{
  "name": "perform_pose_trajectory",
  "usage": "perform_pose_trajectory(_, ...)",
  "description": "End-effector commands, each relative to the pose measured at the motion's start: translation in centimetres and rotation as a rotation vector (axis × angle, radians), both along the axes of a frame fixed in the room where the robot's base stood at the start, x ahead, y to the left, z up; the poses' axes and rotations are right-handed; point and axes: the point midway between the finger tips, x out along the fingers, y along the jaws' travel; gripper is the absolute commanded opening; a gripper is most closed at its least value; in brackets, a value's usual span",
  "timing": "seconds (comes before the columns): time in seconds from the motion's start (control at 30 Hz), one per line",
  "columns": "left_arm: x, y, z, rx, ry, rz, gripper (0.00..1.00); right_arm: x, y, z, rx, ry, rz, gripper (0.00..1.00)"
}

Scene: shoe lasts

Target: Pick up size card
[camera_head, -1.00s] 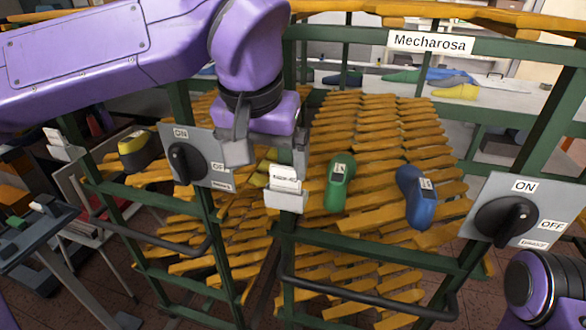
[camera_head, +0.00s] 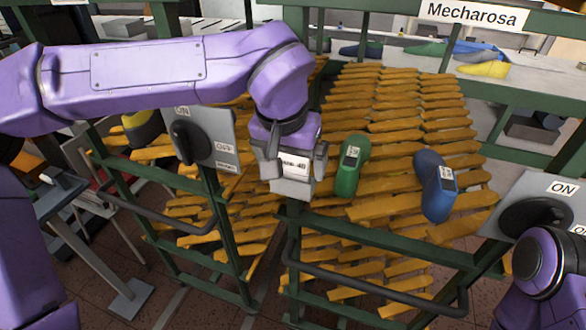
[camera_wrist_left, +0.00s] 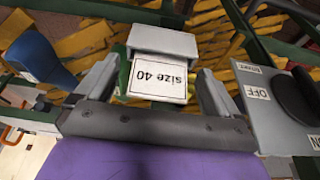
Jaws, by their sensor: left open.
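The white size card (camera_head: 293,163) sits in a grey holder (camera_head: 289,188) on top of a green rack post. In the left wrist view the card (camera_wrist_left: 158,78) reads "size 40" upside down. My left gripper (camera_head: 290,170) is open, pointing down over the holder. In the left wrist view its fingers (camera_wrist_left: 157,90) stand on either side of the card, with gaps visible. I cannot tell how deep the fingertips reach. Part of my right arm shows at the lower right of the head view; its gripper is out of view.
A green shoe last (camera_head: 347,170) and a blue one (camera_head: 435,188) lie on the yellow rack slats to the right. A switch panel (camera_head: 222,150) stands close left of my gripper. Another switch panel (camera_head: 495,222) is at the right. Black handrails (camera_head: 350,278) run along the front.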

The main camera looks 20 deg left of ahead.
Motion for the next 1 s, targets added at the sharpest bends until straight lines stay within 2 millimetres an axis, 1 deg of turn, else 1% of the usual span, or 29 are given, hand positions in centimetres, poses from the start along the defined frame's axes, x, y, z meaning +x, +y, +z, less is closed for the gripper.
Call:
perform_pose_trajectory(0.17,0.0,0.0,0.0,0.000,-0.001,0.000,0.96,0.0,0.0,0.0,0.000,0.000,0.000,0.43)
perform_pose_trajectory(0.2,0.0,0.0,0.0,0.000,-0.001,0.001,0.83,0.0,0.0,0.0,0.000,0.000,0.000,0.43)
perform_pose_trajectory(0.27,0.0,0.0,0.0,0.000,-0.001,0.001,0.63,0.0,0.0,0.0,0.000,0.000,0.000,0.43)
perform_pose_trajectory(0.3,0.0,0.0,0.0,0.000,-0.001,0.001,0.50,0.0,0.0,0.0,0.000,0.000,0.000,0.43)
perform_pose_trajectory(0.33,0.0,0.0,0.0,0.000,-0.001,0.000,0.40,0.0,0.0,0.0,0.000,0.000,0.000,0.43)
perform_pose_trajectory(0.63,0.0,0.0,0.0,0.000,-0.002,0.000,0.40,0.0,0.0,0.0,0.000,0.000,0.000,0.43)
perform_pose_trajectory(0.73,0.1,0.0,0.5,0.000,-0.003,0.001,0.40,0.0,0.0,0.1,0.000,0.000,0.000,0.43)
perform_pose_trajectory(0.77,0.1,0.0,0.9,0.000,-0.004,0.001,0.40,0.0,0.0,0.1,0.000,0.000,0.000,0.43)
perform_pose_trajectory(0.87,0.1,0.0,3.0,-0.001,-0.008,0.003,0.40,0.0,0.0,0.3,0.000,0.000,0.000,0.43)
perform_pose_trajectory(0.97,-1.3,-1.2,5.3,0.000,-0.008,-0.002,0.40,0.0,0.0,-0.1,0.000,0.000,0.000,0.43)
perform_pose_trajectory(1.0,-2.1,-1.8,6.4,0.001,-0.009,-0.002,0.40,0.0,0.0,-0.1,0.000,0.000,0.000,0.43)
